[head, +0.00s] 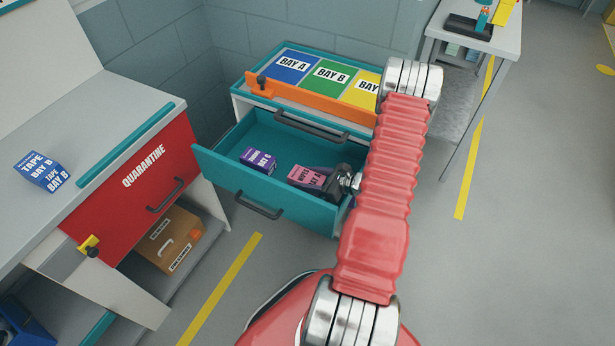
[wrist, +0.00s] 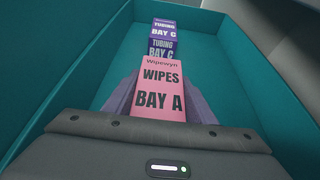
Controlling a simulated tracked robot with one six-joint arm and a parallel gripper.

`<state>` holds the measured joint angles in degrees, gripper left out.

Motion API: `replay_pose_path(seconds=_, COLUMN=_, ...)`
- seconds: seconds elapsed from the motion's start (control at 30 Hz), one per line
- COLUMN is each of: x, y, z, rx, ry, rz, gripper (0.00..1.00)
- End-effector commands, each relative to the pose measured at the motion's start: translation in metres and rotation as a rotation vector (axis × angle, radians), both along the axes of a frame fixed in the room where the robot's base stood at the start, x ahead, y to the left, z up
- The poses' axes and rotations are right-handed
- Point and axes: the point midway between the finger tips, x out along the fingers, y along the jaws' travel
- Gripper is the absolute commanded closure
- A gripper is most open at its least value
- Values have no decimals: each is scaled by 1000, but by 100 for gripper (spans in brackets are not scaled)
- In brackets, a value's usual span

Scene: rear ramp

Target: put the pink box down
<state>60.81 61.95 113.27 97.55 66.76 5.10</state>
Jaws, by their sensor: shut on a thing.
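The pink box (head: 307,177) is labelled WIPES BAY A and is in the open teal drawer (head: 222,172). It also fills the middle of the wrist view (wrist: 160,92). My gripper (head: 335,183) is shut on it, with a finger along each side in the wrist view. My gripper reaches into the drawer from the right. Whether the pink box touches the drawer floor cannot be told. A purple box (head: 258,161) labelled TUBING BAY C lies in the drawer, left of the pink box in the head view and just beyond it in the wrist view (wrist: 163,40).
Above the drawer, the cabinet top has BAY A (head: 292,66), BAY B and yellow sections behind an orange bar (head: 310,101). A red QUARANTINE drawer (head: 140,185) is at left, with a blue TAPE BAY B box (head: 42,171) on the bench. Teal drawer walls surround my gripper.

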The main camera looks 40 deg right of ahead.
Motion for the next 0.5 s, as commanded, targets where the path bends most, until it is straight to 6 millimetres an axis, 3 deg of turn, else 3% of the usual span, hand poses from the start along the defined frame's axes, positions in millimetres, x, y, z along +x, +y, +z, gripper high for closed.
replay_pose_path(seconds=0.07, x=0, y=0, z=0, rx=0, ry=-1, rz=0, gripper=77)
replay_pose_path(seconds=0.1, x=0, y=0, z=0, rx=0, ry=0, rz=0, gripper=49)
replay_pose_path(seconds=0.37, x=0, y=0, z=0, rx=0, ry=0, rz=0, gripper=31)
replay_pose_path(seconds=0.5, x=0, y=0, z=0, rx=0, ry=0, rz=0, gripper=31)
